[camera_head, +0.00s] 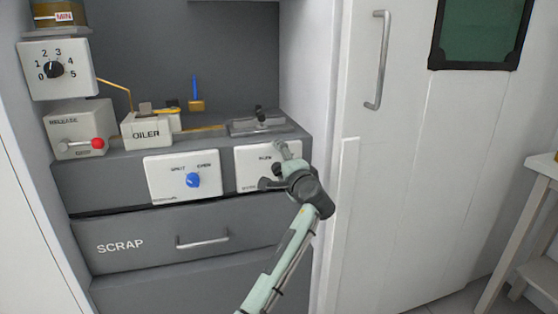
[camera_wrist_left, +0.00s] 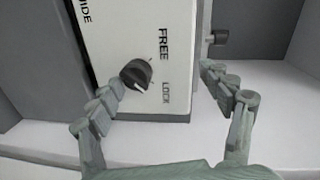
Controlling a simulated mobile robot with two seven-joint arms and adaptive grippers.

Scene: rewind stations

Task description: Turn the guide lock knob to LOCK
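The guide plate (camera_head: 252,160) is a white panel on the grey cabinet front, partly covered by my left gripper (camera_head: 278,170) in the head view. In the left wrist view the plate (camera_wrist_left: 122,35) carries the words FREE and LOCK and part of another word ending in IDE. The guide lock knob (camera_wrist_left: 137,73) is black with a pale mark at its lower edge; I cannot tell surely which word it points to. My left gripper (camera_wrist_left: 161,78) is open, its fingers spread in front of the plate. The knob lies near the left finger, with no clear grip on it. My right gripper is out of view.
A white plate with a blue knob (camera_head: 193,180) is left of the guide plate. The OILER box (camera_head: 146,132), a red-knobbed lever (camera_head: 98,143) and a numbered dial (camera_head: 54,70) are farther left. The SCRAP drawer (camera_head: 150,248) is below. A white door (camera_head: 400,160) stands right.

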